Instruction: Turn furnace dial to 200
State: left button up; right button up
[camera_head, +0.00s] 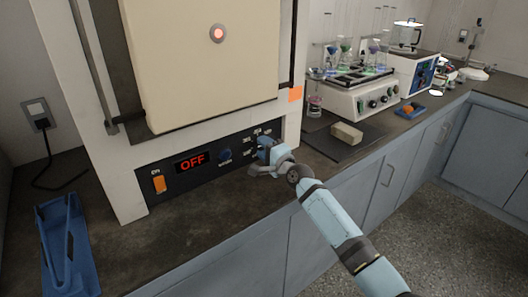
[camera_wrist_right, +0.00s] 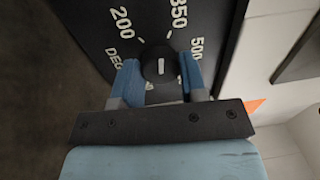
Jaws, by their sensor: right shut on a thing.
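The furnace dial (camera_wrist_right: 157,64) is a dark round knob on the black control panel (camera_head: 206,171). A short white mark on it stands nearly upright in the right wrist view, turned away from the 200 label (camera_wrist_right: 121,22) and more toward 350 (camera_wrist_right: 179,14). The numeral 500 (camera_wrist_right: 197,49) is at its right. My right gripper (camera_wrist_right: 160,72) is shut on the dial, with a blue finger on each side; the gripper at the panel's right end also shows in the head view (camera_head: 266,156), where it hides the dial. My left gripper is out of view.
The furnace's red display (camera_head: 192,162) reads OFF, beside an orange switch (camera_head: 158,184) and a small blue knob (camera_head: 225,154). A blue tray (camera_head: 47,240) lies at the left of the counter. A block (camera_head: 347,133) on a dark mat and a shaker with flasks (camera_head: 357,92) stand right.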

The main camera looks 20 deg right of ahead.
jog(key=n, duration=0.3)
jog(key=shift+f+b, duration=0.1)
jog(key=shift+b, duration=0.25)
jog(key=n, duration=0.2)
jog(key=shift+n+y, duration=0.3)
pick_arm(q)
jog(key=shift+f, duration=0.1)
pick_arm(e)
jog(key=shift+n, duration=1.2)
jog(key=o, duration=0.9)
jog(key=shift+d, duration=0.1)
jog(key=shift+s+d, duration=0.15)
jog(key=shift+s, duration=0.25)
pick_arm(q)
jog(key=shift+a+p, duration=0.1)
jog(key=shift+p, duration=0.6)
pick_arm(e)
jog(key=v, duration=0.6)
jog(key=shift+s+d, duration=0.2)
jog(key=shift+s, duration=0.05)
